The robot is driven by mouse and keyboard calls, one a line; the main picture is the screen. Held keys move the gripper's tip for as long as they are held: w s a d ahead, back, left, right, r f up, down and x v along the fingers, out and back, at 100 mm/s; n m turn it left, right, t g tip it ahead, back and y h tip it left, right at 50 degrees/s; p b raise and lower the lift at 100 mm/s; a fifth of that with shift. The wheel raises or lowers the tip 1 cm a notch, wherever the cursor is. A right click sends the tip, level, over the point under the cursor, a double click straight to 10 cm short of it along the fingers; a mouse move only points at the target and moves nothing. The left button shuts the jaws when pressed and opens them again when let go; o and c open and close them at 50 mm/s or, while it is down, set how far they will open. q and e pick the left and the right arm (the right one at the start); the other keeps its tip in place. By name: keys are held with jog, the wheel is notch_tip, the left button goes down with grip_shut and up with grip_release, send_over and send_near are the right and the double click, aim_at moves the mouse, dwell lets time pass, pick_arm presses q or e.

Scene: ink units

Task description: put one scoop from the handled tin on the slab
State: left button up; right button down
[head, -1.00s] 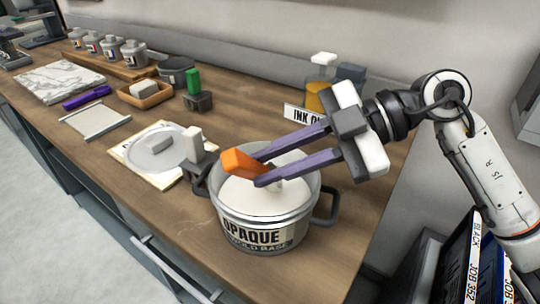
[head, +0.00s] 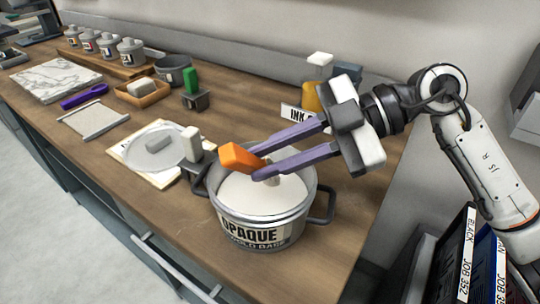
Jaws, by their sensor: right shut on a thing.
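The handled tin (head: 262,226), a grey pot with two dark side handles and an "OPAQUE" label, stands near the front of the bench. It is filled nearly to the rim with smooth off-white ink (head: 245,190). My right gripper (head: 258,165) is shut on an orange handle (head: 238,157), held over the tin. A small greyish part (head: 272,180) shows below the fingers at the ink surface; I cannot tell how deep it sits. The white veined slab (head: 54,78) lies at the far left and looks bare. My left gripper is out of view.
Near the tin are a round grey plate (head: 152,154) on a board and an upright whitish handle (head: 192,143). A green-handled item (head: 190,78), a wooden tray (head: 143,97), a purple tool (head: 83,96) and a pale sheet (head: 93,119) lie toward the slab. Lidded pots (head: 131,52) stand behind.

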jog(key=shift+r+p, duration=0.45)
jog(key=shift+r, duration=0.45)
notch_tip(320, 180, up, 8)
jog(key=p, duration=0.6)
dwell(0.5)
